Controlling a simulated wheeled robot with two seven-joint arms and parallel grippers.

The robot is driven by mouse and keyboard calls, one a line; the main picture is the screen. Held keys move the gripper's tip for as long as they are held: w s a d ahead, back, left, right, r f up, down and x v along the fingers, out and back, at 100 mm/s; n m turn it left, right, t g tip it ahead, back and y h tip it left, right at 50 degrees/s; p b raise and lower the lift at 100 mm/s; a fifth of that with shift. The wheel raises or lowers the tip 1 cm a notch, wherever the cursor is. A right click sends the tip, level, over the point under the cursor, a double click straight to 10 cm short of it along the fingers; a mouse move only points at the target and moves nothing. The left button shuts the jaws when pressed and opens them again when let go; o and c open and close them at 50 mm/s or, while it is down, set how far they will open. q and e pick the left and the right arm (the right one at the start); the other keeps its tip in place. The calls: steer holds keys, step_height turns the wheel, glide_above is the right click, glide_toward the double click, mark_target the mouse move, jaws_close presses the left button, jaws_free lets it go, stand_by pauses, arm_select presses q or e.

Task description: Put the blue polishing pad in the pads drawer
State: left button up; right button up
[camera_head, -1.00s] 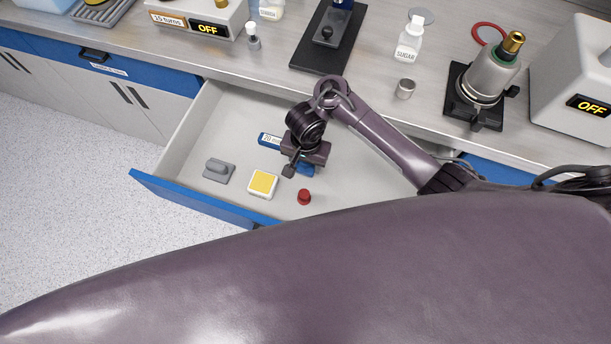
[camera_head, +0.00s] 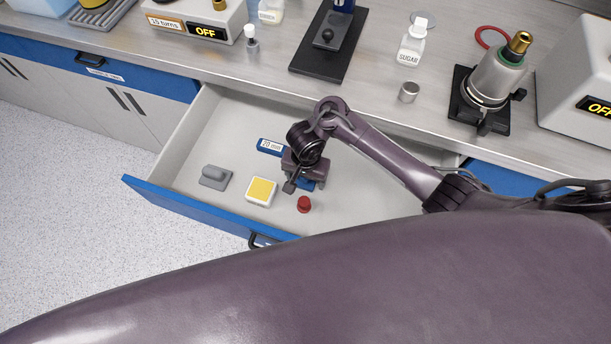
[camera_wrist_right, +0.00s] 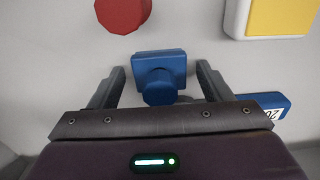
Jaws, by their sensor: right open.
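The blue polishing pad (camera_wrist_right: 160,64), a blue block with a round knob, shows in the right wrist view between the two fingers of my right gripper (camera_wrist_right: 160,72), with gaps on both sides. The fingers are open. In the head view, my right gripper (camera_head: 305,187) is low inside an open drawer (camera_head: 190,204) with a blue front. Part of the blue pad (camera_head: 307,184) shows beneath it; the rest is hidden by the gripper. The drawer's label is not readable. My left gripper is not in view.
In the drawer are a grey pad with a handle (camera_head: 214,177), a white-and-yellow block (camera_head: 261,191), a red knob (camera_head: 304,204) and a blue labelled block (camera_head: 272,147). The drawer's back left is clear. Bottles and a burner (camera_head: 494,80) stand on the counter.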

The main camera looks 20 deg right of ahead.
steer(key=shift+r, duration=0.15)
step_height(320, 180, up, 12)
steer(key=p, duration=1)
